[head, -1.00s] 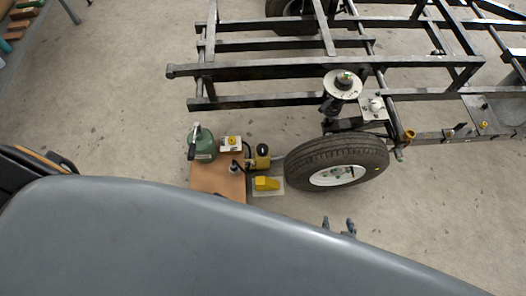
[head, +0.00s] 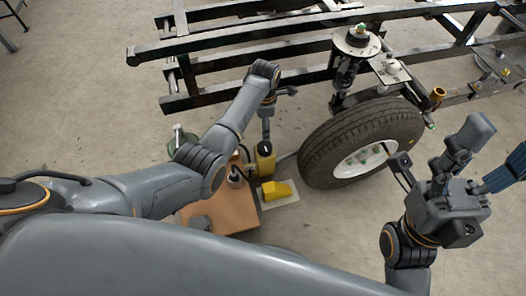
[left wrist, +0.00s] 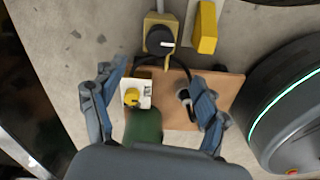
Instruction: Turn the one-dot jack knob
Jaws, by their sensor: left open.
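A white plate with a yellow knob (left wrist: 132,97) lies on the brown board (left wrist: 228,92) in the left wrist view. A yellow box with a black knob (left wrist: 160,38) stands beyond the board's edge; it also shows in the head view (head: 265,162). I cannot make out dots on either knob. My left gripper (left wrist: 157,74) is open and empty above the board, its fingers spread around the area between the knobs. In the head view my left arm hides the white plate. My right gripper (head: 498,150) is open and empty, raised at the right.
A yellow wedge (head: 276,190) lies on a pale plate beside the board. A green tank (left wrist: 143,126) and a grey cylinder (left wrist: 183,94) stand on the board. A tyre (head: 350,140) and a dark steel frame (head: 230,38) stand close by. Open floor lies left.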

